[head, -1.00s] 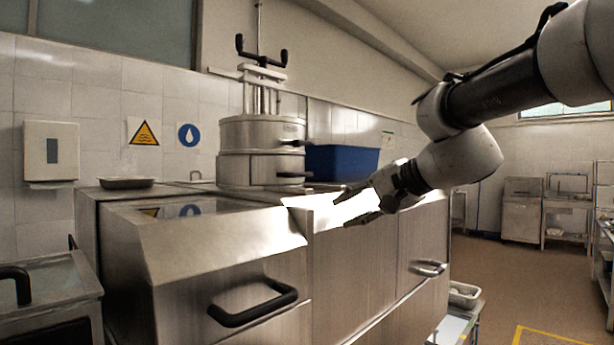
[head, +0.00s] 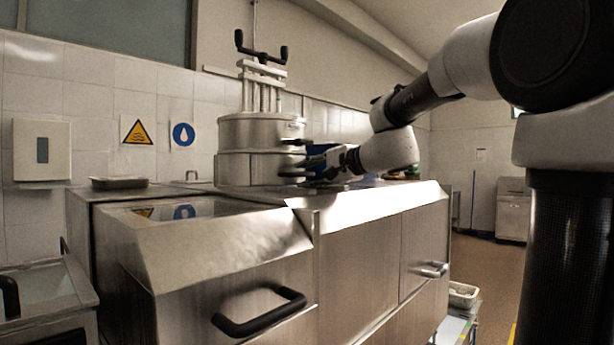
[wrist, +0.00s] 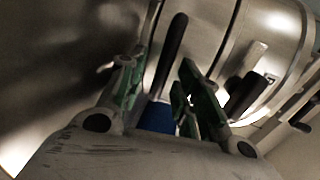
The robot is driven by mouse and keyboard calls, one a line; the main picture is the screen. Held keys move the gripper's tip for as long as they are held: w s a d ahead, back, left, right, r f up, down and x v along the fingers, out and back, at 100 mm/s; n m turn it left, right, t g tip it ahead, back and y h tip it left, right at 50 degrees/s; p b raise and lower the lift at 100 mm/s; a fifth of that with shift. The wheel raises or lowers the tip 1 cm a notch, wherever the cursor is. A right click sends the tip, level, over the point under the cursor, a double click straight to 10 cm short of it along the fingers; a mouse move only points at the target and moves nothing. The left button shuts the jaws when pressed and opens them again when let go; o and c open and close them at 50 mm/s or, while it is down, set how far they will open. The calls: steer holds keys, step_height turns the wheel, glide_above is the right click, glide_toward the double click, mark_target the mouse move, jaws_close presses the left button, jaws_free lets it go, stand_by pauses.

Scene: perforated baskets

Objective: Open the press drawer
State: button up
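The press (head: 236,133) is a round two-tier steel drum on the counter, with a black T-handle on top. Its lower tier, the press drawer (head: 234,170), sits flush under the upper tier. A black drawer handle (head: 292,173) sticks out at its right side; in the wrist view the black bar (wrist: 172,48) shows between my fingers. My gripper (head: 305,170) is at this handle, reaching in from the right. In the wrist view my gripper (wrist: 157,78) is open, with its fingers apart on either side of the bar. Contact cannot be told.
The upper tier has its own black handle (head: 297,141) just above; it also shows in the wrist view (wrist: 246,97), close to my right finger. The steel counter (head: 385,199) lies below. A shallow tray (head: 119,183) is far left.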

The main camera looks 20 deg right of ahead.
steer(key=shift+w+a+f, duration=0.1)
steer(key=shift+w+a, duration=0.15)
steer(key=shift+w, duration=0.15)
steer(key=shift+f, duration=0.1)
jaws_close()
